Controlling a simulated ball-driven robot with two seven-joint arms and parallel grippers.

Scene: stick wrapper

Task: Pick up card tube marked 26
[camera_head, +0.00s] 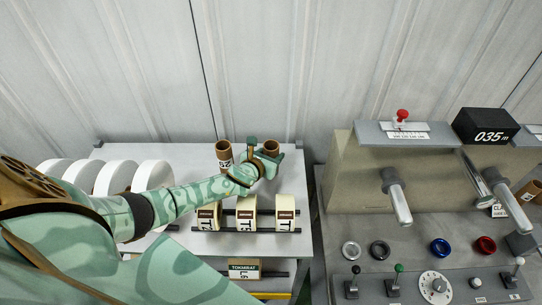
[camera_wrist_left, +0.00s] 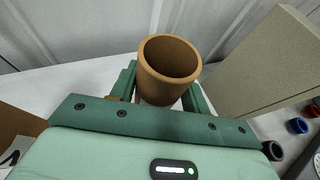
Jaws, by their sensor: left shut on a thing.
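A brown card tube (camera_head: 271,146) stands upright at the back of the grey table, between the fingers of my left gripper (camera_head: 268,156). In the left wrist view, my left gripper (camera_wrist_left: 162,90) is shut on this open-topped tube (camera_wrist_left: 168,70), one finger on each side. No mark shows on the held tube, so I cannot read its number. Whether its base touches the table is hidden. A second brown card tube (camera_head: 224,151) stands to its left, with a partly visible label that I cannot read surely. My right gripper is not in view.
Cream rolls with labels (camera_head: 246,212) sit on a rack in front of the tubes. Large white rolls (camera_head: 153,177) stand at the left. A machine with metal levers (camera_head: 397,196) and a control panel (camera_head: 375,285) fills the right. A corrugated wall is behind.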

